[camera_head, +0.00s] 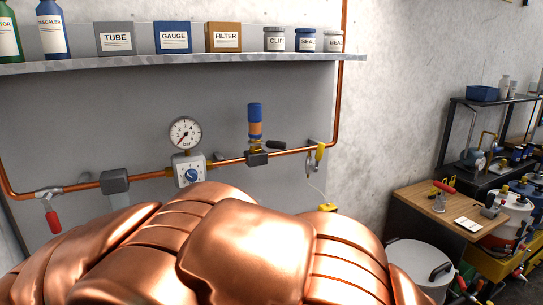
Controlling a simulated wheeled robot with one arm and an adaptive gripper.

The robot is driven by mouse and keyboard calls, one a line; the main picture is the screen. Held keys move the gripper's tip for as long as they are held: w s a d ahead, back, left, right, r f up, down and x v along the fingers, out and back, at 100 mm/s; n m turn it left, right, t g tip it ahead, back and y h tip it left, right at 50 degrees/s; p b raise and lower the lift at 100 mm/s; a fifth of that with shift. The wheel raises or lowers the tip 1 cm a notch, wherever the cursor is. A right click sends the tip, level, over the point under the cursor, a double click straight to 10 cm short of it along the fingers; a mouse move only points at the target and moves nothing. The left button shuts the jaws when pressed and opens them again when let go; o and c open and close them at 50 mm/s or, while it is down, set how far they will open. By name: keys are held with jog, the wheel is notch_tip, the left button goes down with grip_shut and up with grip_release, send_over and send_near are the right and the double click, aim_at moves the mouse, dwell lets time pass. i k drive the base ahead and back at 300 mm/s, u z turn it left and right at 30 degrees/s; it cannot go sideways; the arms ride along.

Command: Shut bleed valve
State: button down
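A copper pipe (80,186) runs along the grey wall panel. At its right end is a small valve with a yellow handle (320,152), and a thin pale line hangs below it. At its left end is a valve with a red handle (52,218) hanging downward. A fitting with a black lever (276,145) sits under a blue and orange cylinder (255,122). None of these valves carries a readable label, so I cannot tell which is the bleed valve. My gripper is not in view.
A round gauge (185,133) stands above a box with a blue knob (190,175). A shelf (200,62) with labelled boxes and jars hangs above. A wooden bench (435,205) and a pale drum (420,262) stand at right. Large copper-coloured shapes cover the lower middle.

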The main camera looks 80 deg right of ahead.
aim_at(320, 150)
jog(key=k, duration=0.8)
jog(key=z, duration=1.05)
jog(key=i, duration=0.2)
jog(key=z, duration=0.15)
